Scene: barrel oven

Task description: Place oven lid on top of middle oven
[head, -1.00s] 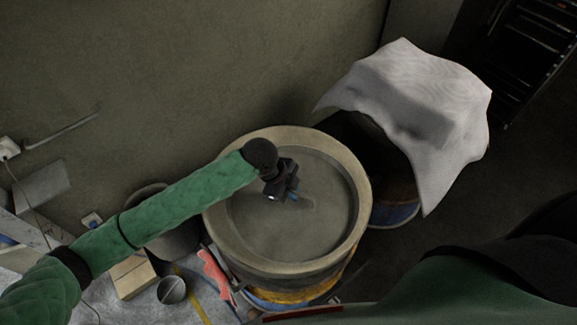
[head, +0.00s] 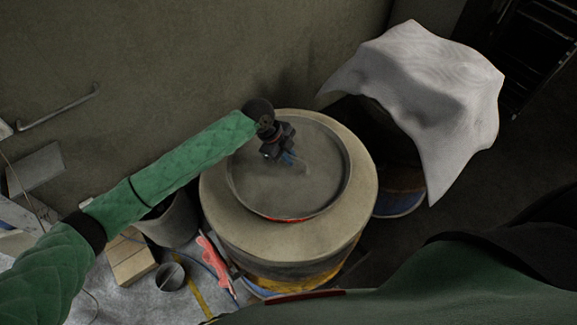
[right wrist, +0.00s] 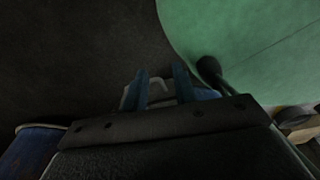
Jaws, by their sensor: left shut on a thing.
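The oven lid (head: 265,190) is a round grey disc with a thin raised rim. It lies over the top of the middle oven (head: 225,222), a barrel with a wide pale ring. A thin red strip shows along the lid's front edge. My left gripper (head: 287,157) is over the lid, shut on its handle, which the fingers mostly hide. I cannot tell if the lid touches the oven. My right gripper (right wrist: 161,86) shows in the right wrist view with its blue fingers apart and empty.
A white cloth (head: 425,85) drapes over another barrel at the right. A dark bucket (head: 172,222), a wooden block (head: 130,262), a metal cup (head: 171,276) and a red-handled tool (head: 212,262) are at the left of the oven. The wall is close behind.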

